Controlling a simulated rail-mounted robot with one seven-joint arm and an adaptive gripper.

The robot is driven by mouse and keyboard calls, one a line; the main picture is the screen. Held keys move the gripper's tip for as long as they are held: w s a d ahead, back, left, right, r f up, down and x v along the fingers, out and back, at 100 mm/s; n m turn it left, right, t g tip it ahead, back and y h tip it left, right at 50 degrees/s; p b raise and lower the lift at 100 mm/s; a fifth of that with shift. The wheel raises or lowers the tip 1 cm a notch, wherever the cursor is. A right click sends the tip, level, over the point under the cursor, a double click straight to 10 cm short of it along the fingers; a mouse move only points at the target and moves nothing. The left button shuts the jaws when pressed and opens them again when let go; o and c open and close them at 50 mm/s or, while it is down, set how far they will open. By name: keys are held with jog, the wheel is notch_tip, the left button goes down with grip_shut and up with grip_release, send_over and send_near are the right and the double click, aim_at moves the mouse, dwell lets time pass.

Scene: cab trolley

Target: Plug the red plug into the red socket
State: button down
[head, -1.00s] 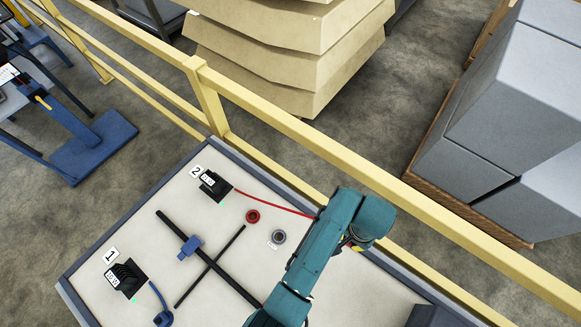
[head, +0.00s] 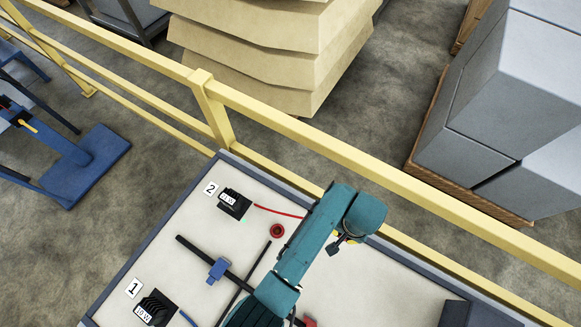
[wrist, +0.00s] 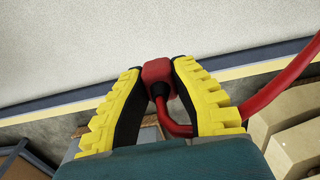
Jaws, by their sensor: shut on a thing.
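The red plug (wrist: 157,70) is held between the yellow ribbed fingers of my gripper (wrist: 156,78) in the wrist view, with its red cable (wrist: 290,82) looping off to the right. In the head view, that cable (head: 278,210) runs from the black box marked 2 towards my arm. My gripper (head: 346,240) is mostly hidden there by my teal wrist, and the plug cannot be made out. The red socket (head: 277,231) is a red ring on the pale board, just left of my arm and apart from the gripper.
The pale board (head: 165,255) carries box 2 (head: 235,203), box 1 (head: 156,308), dark bars and a blue clamp (head: 217,268). A small red thing (head: 310,321) shows at the bottom edge. A yellow rail (head: 300,130) runs behind the board; grey boxes (head: 530,100) stand beyond.

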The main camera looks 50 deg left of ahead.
jog(key=s+a+r+n+p, duration=0.1)
jog(key=s+a+n+p, duration=0.3)
jog(key=s+a+n, duration=0.45)
jog(key=n+p, duration=0.3)
jog(key=n, duration=0.7)
send_over(278, 231)
jog(key=shift+a+m, duration=0.1)
jog(key=shift+m, duration=0.15)
jog(key=shift+f, duration=0.1)
notch_tip(278, 231, down, 6)
jog(key=b, duration=0.6)
jog(key=shift+r+p, duration=0.25)
jog(key=shift+p, duration=0.5)
jog(key=shift+f+b, duration=0.4)
jog(key=shift+f, duration=0.2)
dwell(0.5)
jog(key=c, duration=0.9)
grip_release()
jog(key=shift+c, duration=0.2)
